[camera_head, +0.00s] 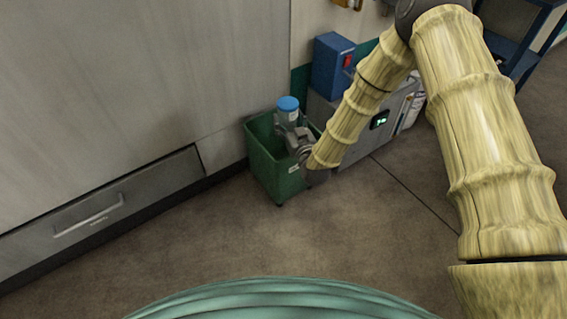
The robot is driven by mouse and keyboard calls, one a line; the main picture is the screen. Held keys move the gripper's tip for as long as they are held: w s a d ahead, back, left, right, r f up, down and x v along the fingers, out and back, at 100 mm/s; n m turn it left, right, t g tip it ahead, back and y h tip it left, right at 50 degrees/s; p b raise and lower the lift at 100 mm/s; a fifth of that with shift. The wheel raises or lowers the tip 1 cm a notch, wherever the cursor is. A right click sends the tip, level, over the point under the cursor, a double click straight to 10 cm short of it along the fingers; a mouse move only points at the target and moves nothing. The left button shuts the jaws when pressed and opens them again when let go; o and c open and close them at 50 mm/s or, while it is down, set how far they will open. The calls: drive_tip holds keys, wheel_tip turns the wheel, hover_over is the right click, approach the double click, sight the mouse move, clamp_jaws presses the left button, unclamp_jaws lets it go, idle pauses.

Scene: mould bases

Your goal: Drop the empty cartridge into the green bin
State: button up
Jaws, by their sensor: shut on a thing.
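The cartridge (288,104) has a blue cap and a pale body with a label. My gripper (290,124) is shut on it and holds it upright, cap up. The green bin (263,160) stands on the floor against the cabinet wall. In the picture the cartridge and my gripper overlap the bin's open top; how high they are above the rim I cannot tell. My gripper hides part of the bin's right side and rim.
A grey machine with a green display (379,120) stands right of the bin, behind my arm. A blue box (331,66) with a red part is above it. A cabinet with a drawer handle (90,214) is at left. The floor (240,240) in front is clear.

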drive_tip(key=o, duration=1.1)
drive_tip(key=shift+o, duration=0.2)
drive_tip(key=shift+s, duration=0.1)
drive_tip(key=v, duration=1.1)
drive_tip(key=shift+s+d, duration=0.2)
drive_tip(key=shift+s, duration=0.15)
